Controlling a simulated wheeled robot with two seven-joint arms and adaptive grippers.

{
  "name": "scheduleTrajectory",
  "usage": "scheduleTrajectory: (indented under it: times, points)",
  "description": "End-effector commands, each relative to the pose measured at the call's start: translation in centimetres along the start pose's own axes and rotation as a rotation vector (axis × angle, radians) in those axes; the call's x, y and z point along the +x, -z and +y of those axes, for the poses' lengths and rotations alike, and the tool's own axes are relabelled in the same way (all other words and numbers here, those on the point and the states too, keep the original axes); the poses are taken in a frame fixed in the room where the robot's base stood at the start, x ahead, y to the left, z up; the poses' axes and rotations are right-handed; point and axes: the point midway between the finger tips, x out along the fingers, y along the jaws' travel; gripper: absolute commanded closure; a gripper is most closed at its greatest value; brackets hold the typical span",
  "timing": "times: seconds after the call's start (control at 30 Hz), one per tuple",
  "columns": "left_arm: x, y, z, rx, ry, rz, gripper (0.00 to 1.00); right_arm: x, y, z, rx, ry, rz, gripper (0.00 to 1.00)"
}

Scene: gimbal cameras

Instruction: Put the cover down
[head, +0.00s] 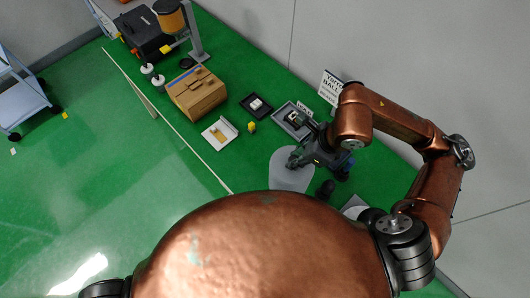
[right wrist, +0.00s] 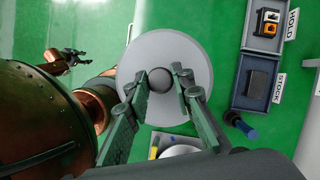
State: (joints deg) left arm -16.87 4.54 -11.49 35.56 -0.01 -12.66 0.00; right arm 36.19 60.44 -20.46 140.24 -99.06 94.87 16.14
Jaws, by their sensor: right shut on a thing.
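The cover is a pale grey round disc (head: 289,176) with a dark ball knob (right wrist: 160,80) in its middle. My right gripper (head: 296,160) is shut on the cover's knob, its two fingers on either side of it in the right wrist view (right wrist: 157,84). The disc (right wrist: 150,48) is seen face-on there, with green surface around it. What lies under the disc is hidden, and I cannot tell whether it touches anything below. My left gripper (right wrist: 72,57) shows small at the left of the right wrist view; its jaws are too small to judge.
A tray marked HOLD (right wrist: 249,42) and a tray marked STOCK (right wrist: 240,98) lie beside the disc. A cardboard box (head: 197,95), a white tray (head: 219,133) and a yellow piece (head: 252,127) stand farther left. A grey wall borders the green surface.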

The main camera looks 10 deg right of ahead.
Motion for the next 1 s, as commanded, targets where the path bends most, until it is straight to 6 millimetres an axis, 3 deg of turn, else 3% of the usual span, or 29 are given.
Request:
scheduleTrajectory:
  times: [0.2,0.33,0.5,0.63,0.87,1.0]
  points:
    - [-1.6,-2.2,0.1,-0.005,-0.001,-0.027,0.6,3.5,-3.4,-2.4,0.004,-0.006,0.001,1.0]
    - [-2.4,-2.0,0.0,-0.005,0.0,-0.026,0.6,5.9,-5.4,-3.8,0.003,-0.007,0.001,1.0]
    - [-2.9,0.1,-0.2,-0.001,0.002,-0.001,0.6,9.7,-6.1,-4.9,0.002,-0.007,0.003,1.0]
    - [-3.1,1.2,-0.3,0.001,0.002,0.015,0.6,11.4,-6.6,-5.5,-0.001,-0.004,0.001,1.0]
    - [-3.6,0.9,-0.3,0.0,0.002,0.009,0.6,13.5,-7.0,-6.1,0.0,-0.006,0.003,1.0]
    - [-4.6,0.3,-0.2,-0.002,0.002,0.001,0.6,15.1,-6.0,-6.0,0.0,-0.006,0.003,1.0]
